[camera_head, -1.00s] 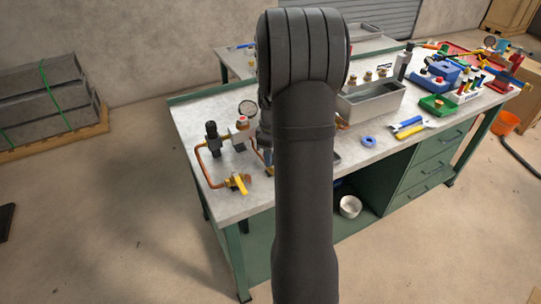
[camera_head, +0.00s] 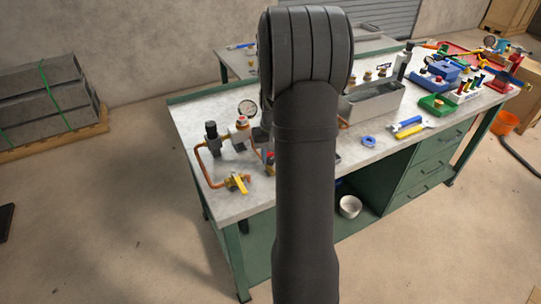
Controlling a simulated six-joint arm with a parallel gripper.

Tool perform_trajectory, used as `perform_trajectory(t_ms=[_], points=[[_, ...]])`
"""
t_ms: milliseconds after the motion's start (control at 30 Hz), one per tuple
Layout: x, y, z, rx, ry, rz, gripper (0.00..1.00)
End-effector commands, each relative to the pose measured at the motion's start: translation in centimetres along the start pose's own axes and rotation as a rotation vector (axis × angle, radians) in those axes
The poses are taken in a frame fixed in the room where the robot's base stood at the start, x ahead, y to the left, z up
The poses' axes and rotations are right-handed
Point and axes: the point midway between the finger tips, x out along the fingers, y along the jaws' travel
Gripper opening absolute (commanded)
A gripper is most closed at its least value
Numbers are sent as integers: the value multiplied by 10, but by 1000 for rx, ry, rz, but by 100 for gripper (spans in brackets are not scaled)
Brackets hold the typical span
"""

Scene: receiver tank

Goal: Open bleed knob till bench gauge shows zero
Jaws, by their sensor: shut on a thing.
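The round white bench gauge (camera_head: 248,108) stands on the pipework at the bench's left end. Its needle is too small to read. Below it is a brass fitting with a red top (camera_head: 242,121). To its left is a black-topped regulator (camera_head: 211,131). A yellow lever valve (camera_head: 238,182) sits at the front on the copper pipe. A small red and blue part (camera_head: 269,157) shows beside my arm. I cannot tell which part is the bleed knob; it may be behind my arm. My gripper is hidden behind my dark arm, which covers the middle of the view.
The bench (camera_head: 228,200) carries a grey metal bin (camera_head: 372,107), a blue ring (camera_head: 368,141) and blue and yellow tools (camera_head: 408,126) to the right of my arm. Bare bench top lies left of the pipework's front edge. A white pot (camera_head: 350,206) stands below.

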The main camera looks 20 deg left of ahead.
Motion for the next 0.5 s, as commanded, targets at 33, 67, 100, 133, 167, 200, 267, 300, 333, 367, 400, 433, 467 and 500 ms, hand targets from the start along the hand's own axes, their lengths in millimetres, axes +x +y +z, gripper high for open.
perform_trajectory(t_ms=[33,67,100,133,167,200,267,300,333,367,400,433,467,500], points=[[-1,0,0,42,3,0,4],[-1,0,0,70,5,0,4],[-1,0,0,109,6,0,4],[-1,0,0,137,8,0,4],[-1,0,0,165,9,0,4],[-1,0,0,203,11,0,4],[-1,0,0,260,14,0,4],[-1,0,0,298,16,0,4],[-1,0,0,326,17,0,4],[-1,0,0,355,18,0,4],[-1,0,0,393,19,-1,4],[-1,0,0,421,21,-1,4],[-1,0,0,450,22,-1,4],[-1,0,0,488,23,-1,4]])
